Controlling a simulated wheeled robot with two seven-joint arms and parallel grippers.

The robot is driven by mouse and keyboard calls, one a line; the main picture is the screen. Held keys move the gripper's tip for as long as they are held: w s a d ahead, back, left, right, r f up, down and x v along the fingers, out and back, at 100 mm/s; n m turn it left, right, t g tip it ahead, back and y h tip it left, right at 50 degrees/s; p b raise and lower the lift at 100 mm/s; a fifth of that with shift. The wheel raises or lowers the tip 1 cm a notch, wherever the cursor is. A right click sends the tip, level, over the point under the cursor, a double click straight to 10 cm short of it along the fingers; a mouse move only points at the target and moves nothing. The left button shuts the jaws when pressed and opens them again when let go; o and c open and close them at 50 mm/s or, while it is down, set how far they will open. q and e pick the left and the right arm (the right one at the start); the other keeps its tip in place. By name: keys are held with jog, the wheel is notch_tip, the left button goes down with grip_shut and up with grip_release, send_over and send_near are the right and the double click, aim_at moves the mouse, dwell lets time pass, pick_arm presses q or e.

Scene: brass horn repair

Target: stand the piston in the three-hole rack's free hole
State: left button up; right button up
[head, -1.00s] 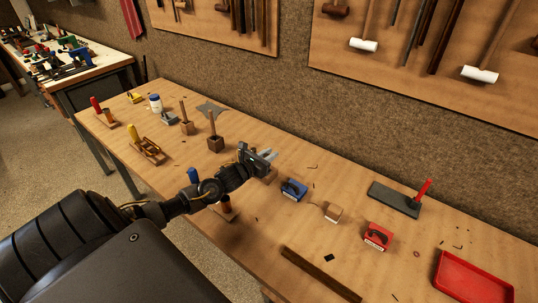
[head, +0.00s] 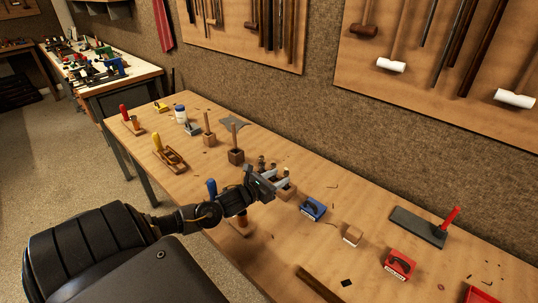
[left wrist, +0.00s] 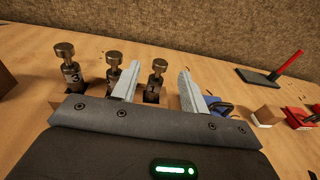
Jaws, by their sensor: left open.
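Three dark metal pistons with brassy round caps stand upright in a row in the left wrist view: one marked 3 (left wrist: 70,65), a middle one (left wrist: 113,62), and one marked 1 (left wrist: 154,82). A bit of the wooden rack (left wrist: 59,101) shows under them; my gripper hides most of it and the holes. In the head view the rack (head: 288,194) is partly behind my left gripper (head: 282,179). That gripper is open, its grey fingers either side of the piston marked 1 in the wrist view. Contact cannot be told. My right gripper is out of view.
A blue box (head: 312,208), a small wooden block (head: 352,235) and a red box (head: 399,265) lie right of the rack. Wooden blocks with upright handles (head: 236,156) stand behind to the left. A blue-handled tool (head: 212,188) is close beside my left arm.

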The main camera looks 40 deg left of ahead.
pick_arm(q)
jog(key=s, duration=0.4)
jog(key=shift+s+a+r+b, duration=0.15)
jog(key=shift+s+r+b, duration=0.15)
dwell(0.5)
